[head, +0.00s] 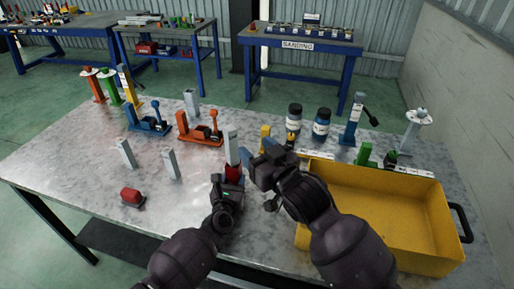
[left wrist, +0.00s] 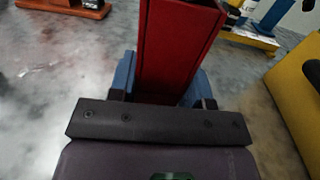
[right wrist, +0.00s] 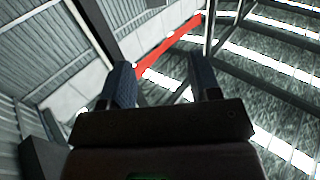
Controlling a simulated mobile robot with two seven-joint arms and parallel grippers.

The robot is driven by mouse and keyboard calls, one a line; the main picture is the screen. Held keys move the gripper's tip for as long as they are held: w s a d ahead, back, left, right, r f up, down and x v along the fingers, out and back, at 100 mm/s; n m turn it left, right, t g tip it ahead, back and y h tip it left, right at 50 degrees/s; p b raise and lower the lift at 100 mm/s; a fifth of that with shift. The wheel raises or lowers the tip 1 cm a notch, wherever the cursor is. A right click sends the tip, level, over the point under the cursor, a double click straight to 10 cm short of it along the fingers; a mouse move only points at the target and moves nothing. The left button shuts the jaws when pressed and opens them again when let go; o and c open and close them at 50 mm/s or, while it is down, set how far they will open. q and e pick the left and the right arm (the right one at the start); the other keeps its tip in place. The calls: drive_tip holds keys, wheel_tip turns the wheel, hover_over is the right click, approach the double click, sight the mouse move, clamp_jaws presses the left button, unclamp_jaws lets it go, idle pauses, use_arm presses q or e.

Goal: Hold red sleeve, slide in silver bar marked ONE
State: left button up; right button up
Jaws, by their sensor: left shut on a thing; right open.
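The red sleeve (head: 232,171) stands near the table's front middle. My left gripper (head: 228,182) is shut on it; the left wrist view shows the red sleeve (left wrist: 178,45) between the fingers. A silver bar (head: 230,142) shows directly above the sleeve in the head view; I cannot tell whether it is inside or behind it. Other silver bars stand at the left (head: 125,153), nearer the middle (head: 170,163) and farther back (head: 191,102). No ONE mark is readable. My right gripper (head: 262,160) is open and empty, right of the sleeve; its wrist view shows only walls and roof.
A yellow bin (head: 400,185) fills the table's right side. Orange (head: 200,130) and blue (head: 148,120) clamps stand behind.

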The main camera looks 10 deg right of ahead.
sight(232, 138)
drive_tip(key=shift+o, duration=0.2)
drive_tip(key=shift+o, duration=0.2)
drive_tip(key=shift+f, duration=0.1)
drive_tip(key=w+a+f, duration=0.1)
drive_tip(key=w, duration=0.1)
drive_tip(key=w+a+f, duration=0.1)
drive_tip(key=w, duration=0.2)
drive_tip(key=w+a+f, duration=0.2)
drive_tip(key=shift+w, duration=0.3)
drive_tip(key=shift+x, duration=3.1)
drive_tip(key=shift+d, duration=0.1)
drive_tip(key=shift+c, duration=0.2)
